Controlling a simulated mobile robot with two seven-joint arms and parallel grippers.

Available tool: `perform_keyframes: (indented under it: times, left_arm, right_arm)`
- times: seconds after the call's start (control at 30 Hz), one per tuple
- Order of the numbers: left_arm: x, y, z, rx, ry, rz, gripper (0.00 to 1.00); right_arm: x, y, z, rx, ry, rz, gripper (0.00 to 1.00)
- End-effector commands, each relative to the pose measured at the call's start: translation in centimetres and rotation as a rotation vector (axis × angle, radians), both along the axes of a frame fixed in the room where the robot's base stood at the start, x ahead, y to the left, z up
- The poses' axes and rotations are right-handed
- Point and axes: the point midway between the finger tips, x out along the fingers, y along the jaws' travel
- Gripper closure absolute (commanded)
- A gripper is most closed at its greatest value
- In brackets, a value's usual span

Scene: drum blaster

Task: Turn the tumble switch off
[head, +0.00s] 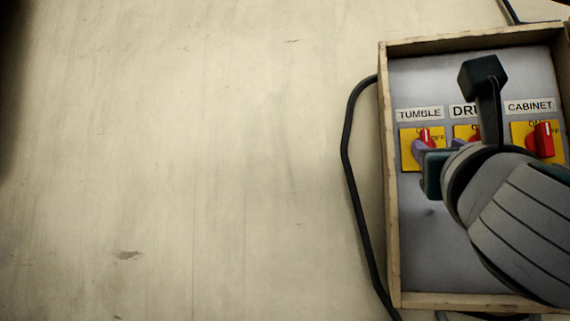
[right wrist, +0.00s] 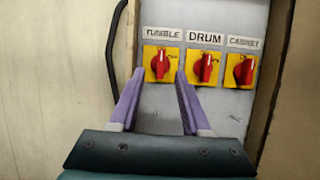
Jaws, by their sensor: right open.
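The tumble switch is a red knob on a yellow plate (head: 408,150) under the TUMBLE label, on a grey panel. In the right wrist view the tumble switch (right wrist: 160,64) stands about upright, turned slightly. My right gripper (head: 439,146) is over the panel, and its fingers partly cover the tumble switch in the head view. In the right wrist view the right gripper (right wrist: 160,73) is open, with one purple finger on each side below the tumble switch. Nothing shows between the fingers except the switch beyond; I cannot tell whether they touch it. My left gripper is not in view.
The drum switch (right wrist: 205,68) is close beside the right finger. The cabinet switch (head: 541,140) is farther right. A wooden frame (head: 393,230) surrounds the panel. A black cable (head: 346,150) runs along its left side. The pale wall to the left is clear.

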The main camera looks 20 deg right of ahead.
Motion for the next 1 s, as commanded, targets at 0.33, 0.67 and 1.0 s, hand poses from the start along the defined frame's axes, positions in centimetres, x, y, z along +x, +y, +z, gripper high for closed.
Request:
perform_keyframes:
  times: [0.33, 0.67, 1.0]
  left_arm:
    - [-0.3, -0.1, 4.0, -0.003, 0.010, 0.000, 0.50]
    - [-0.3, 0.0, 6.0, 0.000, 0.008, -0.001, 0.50]
    - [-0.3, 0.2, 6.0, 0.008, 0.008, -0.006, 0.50]
  right_arm:
    - [3.8, -3.4, 3.1, -0.017, 0.005, -0.012, 0.53]
    - [6.6, -5.7, 4.1, -0.013, 0.004, -0.007, 0.53]
    - [6.8, -5.8, 3.9, -0.012, 0.004, -0.006, 0.55]
